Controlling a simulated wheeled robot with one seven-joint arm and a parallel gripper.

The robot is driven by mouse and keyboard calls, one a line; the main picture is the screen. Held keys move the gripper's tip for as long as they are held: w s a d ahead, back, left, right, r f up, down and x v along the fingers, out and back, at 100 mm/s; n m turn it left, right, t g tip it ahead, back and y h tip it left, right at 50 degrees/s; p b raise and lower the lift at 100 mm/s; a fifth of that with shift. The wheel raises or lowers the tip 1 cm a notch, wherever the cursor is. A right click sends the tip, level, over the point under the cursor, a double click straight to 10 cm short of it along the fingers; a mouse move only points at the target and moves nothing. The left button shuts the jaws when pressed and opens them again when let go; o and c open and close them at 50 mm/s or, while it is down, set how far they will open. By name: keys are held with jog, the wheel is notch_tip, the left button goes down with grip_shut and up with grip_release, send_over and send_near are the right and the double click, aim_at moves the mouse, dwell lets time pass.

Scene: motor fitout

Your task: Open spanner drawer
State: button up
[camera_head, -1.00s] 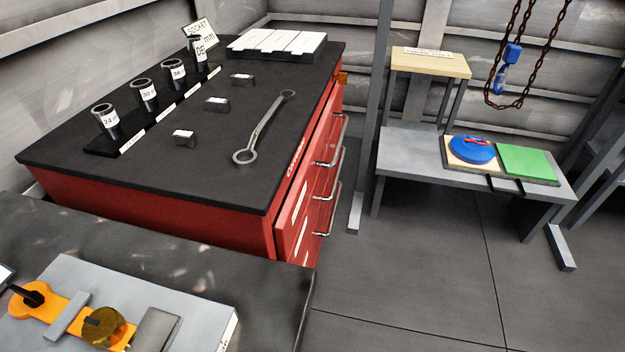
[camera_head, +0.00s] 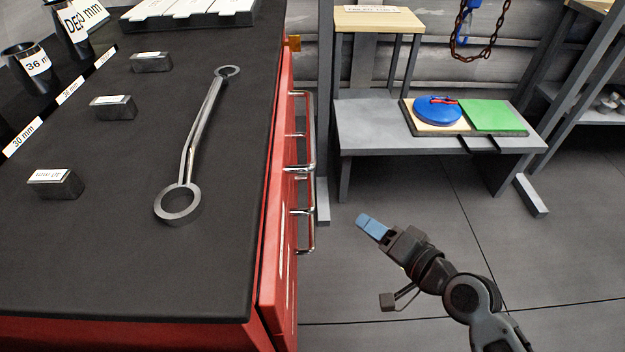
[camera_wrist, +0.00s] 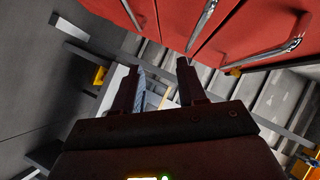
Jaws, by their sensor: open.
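The red cabinet (camera_head: 272,235) stands at left with its drawer fronts facing right. Chrome bar handles (camera_head: 312,140) stick out from the drawers, which look shut; they are seen edge-on and I cannot read which is the spanner drawer. In the wrist view, red drawer fronts (camera_wrist: 235,35) and a chrome handle (camera_wrist: 203,22) cross the top. My gripper (camera_head: 367,227) is to the right of the handles, apart from them. In the wrist view its two fingers (camera_wrist: 158,80) are spread with nothing held between them.
A large spanner (camera_head: 190,150) and small labelled blocks (camera_head: 115,107) lie on the black cabinet top (camera_head: 100,250). A grey bench (camera_head: 375,125) with a blue disc (camera_head: 437,109) and green plate (camera_head: 495,115) stands behind. Chains (camera_head: 490,38) hang above it.

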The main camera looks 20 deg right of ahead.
jog(key=shift+w+a+r+m+t+y+b, duration=0.25)
jog(key=shift+w+a+y+b, duration=0.5)
jog(key=shift+w, duration=2.3)
jog(key=shift+w+a+r+m+t+y+b, duration=0.1)
jog(key=shift+w+a+r+m+y+b, duration=0.6)
jog(key=shift+w, duration=2.35)
jog(key=shift+w+a+f+m+t+y+b, duration=0.2)
jog(key=shift+w+a, duration=1)
jog(key=shift+w, duration=1.85)
jog(key=shift+c, duration=0.5)
grip_shut()
jog(key=shift+f, duration=0.1)
